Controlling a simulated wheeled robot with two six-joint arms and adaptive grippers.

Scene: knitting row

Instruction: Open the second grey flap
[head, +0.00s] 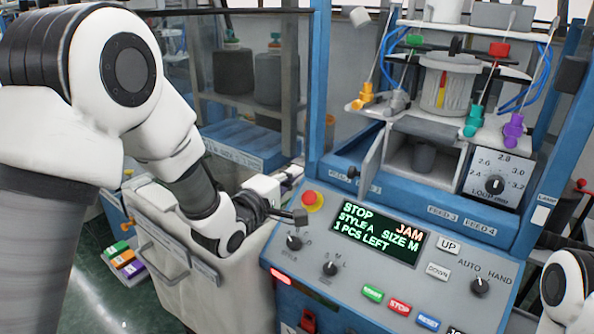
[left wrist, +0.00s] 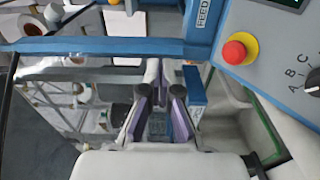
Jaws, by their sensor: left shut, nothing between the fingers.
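A grey flap (head: 371,158) stands swung outward at the left side of an open compartment (head: 408,172) above the blue FEED ledge. A dark grey cone (head: 424,156) sits inside that compartment. I cannot make out a second grey flap clearly. My left gripper (head: 290,175) is left of the machine, below and left of the flap, and touches nothing that I can see. In the left wrist view its purple-padded fingers (left wrist: 158,88) are shut and empty, beside the machine's blue frame. My right gripper is out of view; only part of my right arm shows at the lower right.
The control panel's display (head: 379,231) reads STOP, JAM, STYLE A, SIZE M, 1 PCS LEFT. A red stop button (head: 312,201) sits close to my left gripper. A pale bin (head: 160,255) stands below my left arm. Coloured clips hang above the compartment.

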